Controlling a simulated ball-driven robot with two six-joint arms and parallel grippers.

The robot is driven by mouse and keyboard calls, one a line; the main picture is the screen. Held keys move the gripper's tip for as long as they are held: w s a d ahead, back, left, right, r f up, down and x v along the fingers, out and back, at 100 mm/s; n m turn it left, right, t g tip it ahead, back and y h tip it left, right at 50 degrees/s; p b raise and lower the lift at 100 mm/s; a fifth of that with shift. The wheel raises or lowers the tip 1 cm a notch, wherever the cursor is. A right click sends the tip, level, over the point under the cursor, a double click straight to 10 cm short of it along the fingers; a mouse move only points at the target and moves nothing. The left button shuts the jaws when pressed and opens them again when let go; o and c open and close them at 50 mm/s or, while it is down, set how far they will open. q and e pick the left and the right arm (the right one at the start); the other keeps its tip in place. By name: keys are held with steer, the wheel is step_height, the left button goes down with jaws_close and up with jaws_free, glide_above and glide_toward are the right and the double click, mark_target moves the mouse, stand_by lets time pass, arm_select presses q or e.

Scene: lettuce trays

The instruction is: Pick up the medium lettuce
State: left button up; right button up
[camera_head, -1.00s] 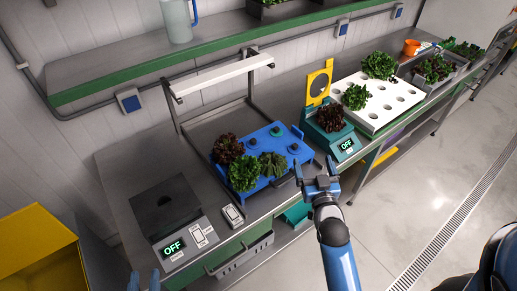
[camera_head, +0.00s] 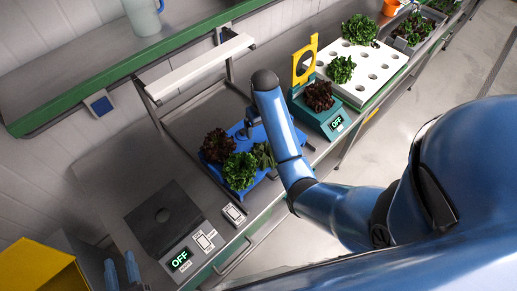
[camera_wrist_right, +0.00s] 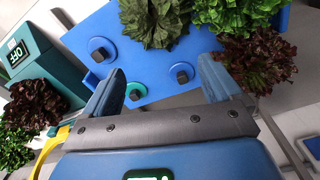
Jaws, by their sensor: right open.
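The blue tray (camera_head: 236,130) bears a dark red lettuce (camera_head: 217,146), a bright green lettuce (camera_head: 240,171) and a darker green lettuce (camera_head: 264,156), partly hidden by my right arm. Which one is the medium lettuce I cannot tell. In the right wrist view the darker green one (camera_wrist_right: 155,22), the bright green one (camera_wrist_right: 236,12) and the red one (camera_wrist_right: 256,62) lie beyond the fingertips. My right gripper (camera_wrist_right: 163,86) is open and empty over the tray's pegs; my arm mostly hides it in the head view. My left gripper (camera_head: 122,270) is open and empty at the lower left.
A teal scale (camera_head: 318,119) with a red lettuce (camera_head: 319,96) and a yellow holed plate (camera_head: 304,62) stands right of the tray. A white holed board (camera_head: 372,62) with green lettuces is beyond. A dark scale (camera_head: 164,217) stands left. A light bar (camera_head: 200,68) spans behind the tray.

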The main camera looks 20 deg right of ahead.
mark_target(264, 142)
steer(key=shift+s+f+g, duration=0.1)
steer(key=shift+s+g, duration=0.2)
steer(key=shift+s, duration=0.6)
steer(key=shift+s+f+b, duration=0.1)
steer(key=shift+f+b, duration=0.2)
steer(key=shift+b, duration=0.3)
steer(key=f, duration=0.1)
steer(key=f+b, duration=0.1)
steer(key=f, duration=0.1)
steer(key=shift+w+f, duration=0.25)
steer(key=shift+f, duration=0.6)
steer(key=shift+s+d+f+p, duration=0.1)
steer(key=shift+s+f+p, duration=0.2)
steer(key=shift+f, duration=0.15)
step_height(264, 142, down, 3)
steer(key=shift+f+p, duration=0.15)
steer(key=shift+p, duration=0.4)
steer(key=shift+w+f, duration=0.1)
steer(key=shift+f, duration=0.4)
arm_select(q)
steer(key=shift+s+f, duration=0.2)
arm_select(e)
steer(key=c, duration=1.1)
